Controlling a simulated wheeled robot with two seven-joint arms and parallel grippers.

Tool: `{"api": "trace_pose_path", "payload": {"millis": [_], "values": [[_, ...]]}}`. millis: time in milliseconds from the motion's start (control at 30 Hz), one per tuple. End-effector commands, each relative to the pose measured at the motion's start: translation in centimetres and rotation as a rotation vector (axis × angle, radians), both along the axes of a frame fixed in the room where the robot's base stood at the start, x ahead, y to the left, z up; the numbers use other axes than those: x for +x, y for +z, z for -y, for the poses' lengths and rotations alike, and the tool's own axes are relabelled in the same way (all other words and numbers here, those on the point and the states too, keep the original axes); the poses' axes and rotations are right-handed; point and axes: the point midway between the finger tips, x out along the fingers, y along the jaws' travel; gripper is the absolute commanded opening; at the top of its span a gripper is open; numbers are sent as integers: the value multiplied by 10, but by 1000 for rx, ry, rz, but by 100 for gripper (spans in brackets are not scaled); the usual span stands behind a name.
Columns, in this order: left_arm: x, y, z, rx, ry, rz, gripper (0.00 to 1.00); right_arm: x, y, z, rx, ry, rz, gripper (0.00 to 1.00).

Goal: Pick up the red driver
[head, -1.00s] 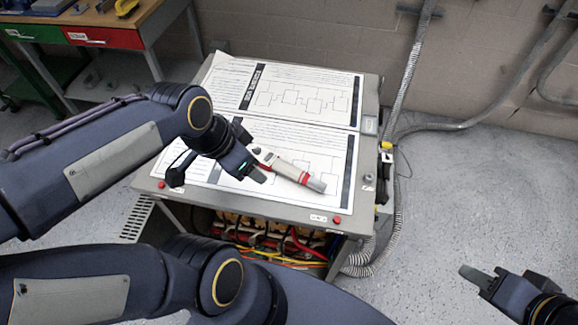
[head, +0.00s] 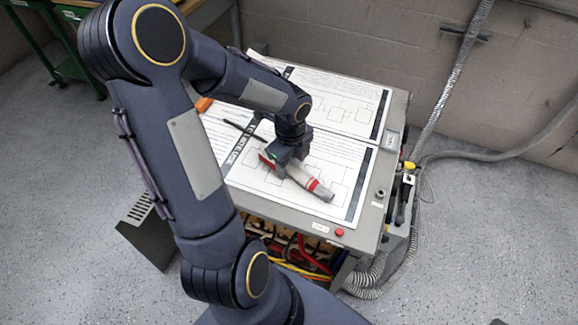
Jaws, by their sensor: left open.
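The red driver (head: 316,187), with a pale body and red bands, lies at a slant on the printed sheet on top of the cabinet. Its grey butt end points to the lower right. A red part shows at its upper-left end. My left gripper (head: 279,167) is open and lowered over the driver's upper-left part, hiding some of it. I cannot tell whether the fingers touch it. My right gripper is out of view.
The grey cabinet top (head: 374,200) carries two printed diagram sheets. An orange item (head: 203,104) shows near its left side. Colored cables (head: 305,258) fill the open front below. A ribbed conduit (head: 455,75) runs along the wall at right.

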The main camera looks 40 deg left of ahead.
Motion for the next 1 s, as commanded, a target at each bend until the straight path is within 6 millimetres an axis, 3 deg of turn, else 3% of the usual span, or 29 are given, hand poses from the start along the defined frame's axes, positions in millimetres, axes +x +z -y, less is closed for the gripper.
{"api": "trace_pose_path", "payload": {"millis": [133, 400, 833, 1000], "values": [[0, -17, 0, 0, 0, -2, 57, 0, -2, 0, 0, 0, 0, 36], [0, -19, 0, 0, 3, 0, 57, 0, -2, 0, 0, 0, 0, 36], [0, -19, 0, 0, 2, 0, 1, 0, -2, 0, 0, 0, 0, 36], [1, -18, 0, 1, 2, 2, 1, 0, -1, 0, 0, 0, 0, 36]]}}
